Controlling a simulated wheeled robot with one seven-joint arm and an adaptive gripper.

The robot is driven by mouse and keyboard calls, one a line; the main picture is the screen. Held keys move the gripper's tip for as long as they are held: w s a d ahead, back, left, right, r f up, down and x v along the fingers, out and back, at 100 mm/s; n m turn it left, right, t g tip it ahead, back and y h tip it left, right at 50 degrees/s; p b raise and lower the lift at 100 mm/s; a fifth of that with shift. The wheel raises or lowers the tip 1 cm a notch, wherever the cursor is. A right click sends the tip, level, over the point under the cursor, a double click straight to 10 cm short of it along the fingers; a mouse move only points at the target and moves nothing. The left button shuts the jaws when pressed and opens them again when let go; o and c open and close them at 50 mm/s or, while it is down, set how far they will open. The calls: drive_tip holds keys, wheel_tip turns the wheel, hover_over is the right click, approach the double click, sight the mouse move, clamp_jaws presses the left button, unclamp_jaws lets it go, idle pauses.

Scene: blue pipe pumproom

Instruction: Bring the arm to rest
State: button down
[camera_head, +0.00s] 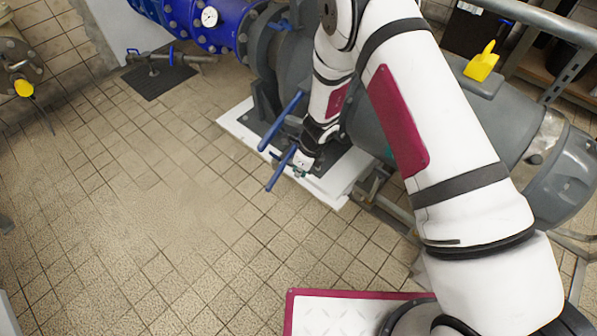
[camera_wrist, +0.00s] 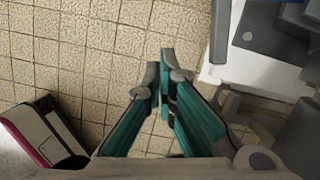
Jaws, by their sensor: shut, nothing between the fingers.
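My arm reaches up and over the grey machinery, then bends down toward the floor. My gripper (camera_wrist: 161,62) shows in the wrist view as two teal fingers with their tips close together and nothing between them. In the head view, only a small part of the gripper (camera_head: 300,172) shows below the wrist, near blue handles (camera_head: 282,168). I cannot tell from this view whether it touches them. In the wrist view, tiled floor lies beyond the fingertips.
A grey pipe and pump body (camera_head: 490,125) stands behind my arm. A white plinth (camera_head: 232,122) lies under it and also shows in the wrist view (camera_wrist: 228,72). A blue pipe (camera_head: 190,22) with a gauge (camera_head: 209,17) is at the back. Open tiled floor (camera_head: 150,220) fills the left.

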idle(0.3)
wheel_tip(320, 180, up, 26)
drive_tip(key=s+n+y, duration=0.2)
drive_tip(key=n, duration=0.6)
drive_tip(key=s+d+r+n, duration=0.3)
drive_tip(key=s+r, duration=0.2)
drive_tip(key=r, duration=0.2)
drive_tip(key=s+d+r+n, duration=0.4)
drive_tip(key=s+r, duration=0.2)
drive_tip(key=s+d+r+n+h, duration=0.25)
drive_tip(key=s+d, duration=0.25)
drive_tip(key=s, duration=0.3)
drive_tip(key=s+d+r+n+h, duration=0.1)
drive_tip(key=s+d+n, duration=0.3)
drive_tip(key=s, duration=0.5)
drive_tip(key=s+d+r+n+h, duration=0.1)
drive_tip(key=s+d+r+n, duration=0.1)
drive_tip(key=s+d, duration=0.5)
wheel_tip(320, 180, up, 28)
drive_tip(key=t+p, duration=0.3)
drive_tip(key=p, duration=2.3)
drive_tip(key=shift+s+a, duration=0.4)
drive_tip(key=shift+s, duration=0.05)
